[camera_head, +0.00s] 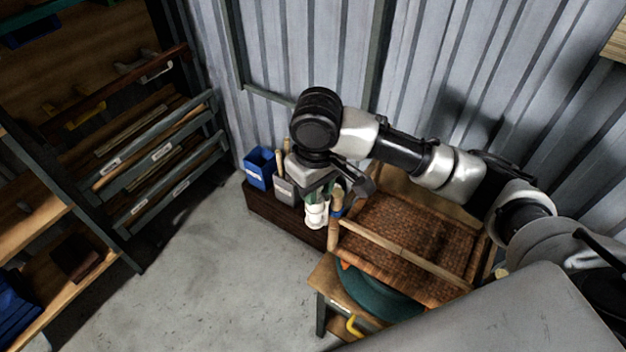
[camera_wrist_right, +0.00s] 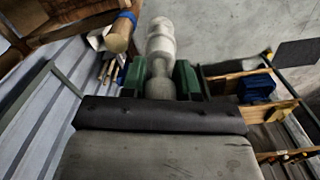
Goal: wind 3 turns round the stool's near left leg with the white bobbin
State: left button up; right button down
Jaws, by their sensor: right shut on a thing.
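My right gripper (camera_head: 318,190) is shut on the white bobbin (camera_head: 316,215), which hangs below its fingers. In the right wrist view the bobbin (camera_wrist_right: 161,42) sits between the green fingers (camera_wrist_right: 160,80). The stool (camera_head: 410,240) has a brown woven panel in a wooden frame. Its near left leg (camera_head: 333,236) is a short wooden post with a blue band around it, just right of the bobbin. In the right wrist view the leg's round end (camera_wrist_right: 119,36) shows left of the bobbin, with the blue band behind. I cannot tell whether a strand joins bobbin and leg. My left gripper is out of view.
A workbench (camera_head: 325,275) with a teal round thing (camera_head: 375,295) stands under the stool. A blue bin (camera_head: 260,167) and a grey bin (camera_head: 286,190) stand on a dark box behind. Racks (camera_head: 160,160) stand at left, a corrugated wall behind. The floor (camera_head: 215,260) between is clear.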

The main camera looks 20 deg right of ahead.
jog(key=shift+r, duration=5.5)
